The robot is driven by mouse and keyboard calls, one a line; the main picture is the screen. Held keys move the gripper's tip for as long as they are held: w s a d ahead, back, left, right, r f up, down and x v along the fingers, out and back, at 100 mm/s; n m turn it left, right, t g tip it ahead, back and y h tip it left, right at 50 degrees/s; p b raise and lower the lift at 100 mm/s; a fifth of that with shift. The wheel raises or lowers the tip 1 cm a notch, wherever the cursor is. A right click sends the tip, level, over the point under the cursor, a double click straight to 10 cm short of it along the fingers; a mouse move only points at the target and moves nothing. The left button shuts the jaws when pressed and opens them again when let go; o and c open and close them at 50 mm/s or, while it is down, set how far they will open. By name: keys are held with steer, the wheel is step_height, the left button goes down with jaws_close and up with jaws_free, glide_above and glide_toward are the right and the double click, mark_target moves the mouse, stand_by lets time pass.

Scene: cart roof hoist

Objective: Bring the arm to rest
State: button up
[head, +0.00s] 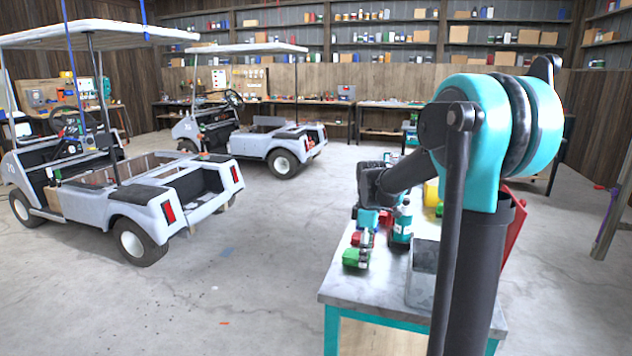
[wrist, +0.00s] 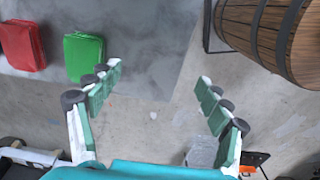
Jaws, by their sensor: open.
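My gripper (wrist: 160,82) is open and empty in the wrist view, its two green-padded fingers spread wide. Between and beyond the fingers I see the edge of a grey surface and the concrete floor. A red item (wrist: 22,45) lies further left. In the head view my arm stands at the right and bends down toward the grey-topped workbench (head: 345,289). The fingers cannot be made out there.
A wooden barrel (wrist: 275,35) stands at the upper right in the wrist view. Two carts, a near one (head: 150,210) and a farther one (head: 262,138), stand left.

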steer(key=s+d+f+m+t, duration=0.1)
steer(key=s+f+m, duration=0.2)
steer(key=s, duration=0.4)
steer(key=s+d+f+m+t, duration=0.1)
steer(key=s+f+m, duration=0.2)
steer(key=s+m, duration=0.3)
steer(key=s+d+f+m+t, duration=0.2)
steer(key=s+f+m, duration=0.2)
steer(key=s, duration=0.5)
steer(key=shift+m, duration=0.7)
steer(key=shift+o, duration=0.5)
